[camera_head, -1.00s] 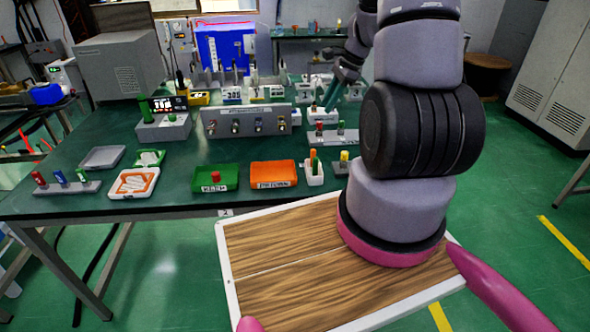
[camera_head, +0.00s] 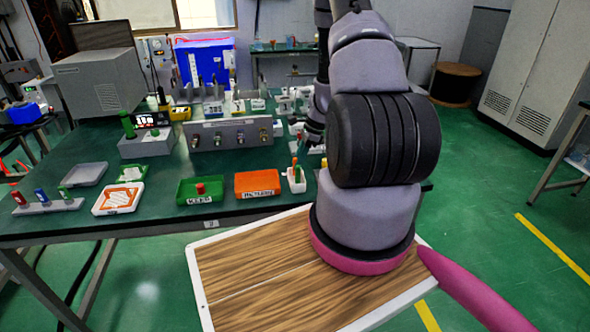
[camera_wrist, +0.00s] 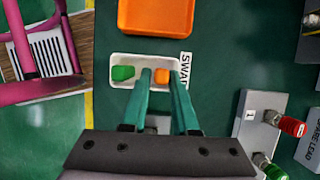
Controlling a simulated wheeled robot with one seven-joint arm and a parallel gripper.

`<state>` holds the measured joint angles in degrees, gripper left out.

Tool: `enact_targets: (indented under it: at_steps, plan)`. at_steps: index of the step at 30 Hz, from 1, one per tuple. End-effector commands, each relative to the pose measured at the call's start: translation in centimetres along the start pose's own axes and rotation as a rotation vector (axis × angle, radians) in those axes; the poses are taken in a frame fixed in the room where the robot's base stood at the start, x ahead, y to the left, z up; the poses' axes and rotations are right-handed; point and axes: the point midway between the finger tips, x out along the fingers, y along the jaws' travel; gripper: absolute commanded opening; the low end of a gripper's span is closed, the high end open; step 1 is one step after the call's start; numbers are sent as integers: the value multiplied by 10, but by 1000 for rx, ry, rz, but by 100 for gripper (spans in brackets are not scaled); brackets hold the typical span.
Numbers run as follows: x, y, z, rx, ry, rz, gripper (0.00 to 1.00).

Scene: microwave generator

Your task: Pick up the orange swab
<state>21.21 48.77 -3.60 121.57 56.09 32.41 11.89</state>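The orange swab (camera_wrist: 162,76) stands in a small white holder (camera_wrist: 147,58) labelled SWAB, seen from above in the wrist view. A green swab (camera_wrist: 123,73) stands in the same holder, to the left. My gripper (camera_wrist: 164,74) is open, with one teal finger on each side of the orange swab. I cannot tell whether either finger touches it. In the head view the white holder (camera_head: 296,184) is near the table's front edge, right of the orange tray. My gripper there is small and partly hidden by my arm.
An orange tray (camera_head: 257,184) and a green KEEP tray (camera_head: 199,191) stand left of the holder. A grey panel with connectors (camera_head: 230,134) is behind. In the wrist view, a grey block with red and green plugs (camera_wrist: 262,125) is at the right.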

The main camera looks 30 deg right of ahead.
Motion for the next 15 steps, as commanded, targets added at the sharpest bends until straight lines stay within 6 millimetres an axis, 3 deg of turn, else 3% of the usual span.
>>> enact_targets:
  at_steps: [6, 14, 15]
  plan:
    - [27, 0, -2, 2, 0, 0, 28]
    - [29, -1, -2, 1, 0, -1, 28]
    - [29, -1, -2, 1, 0, -1, 16]
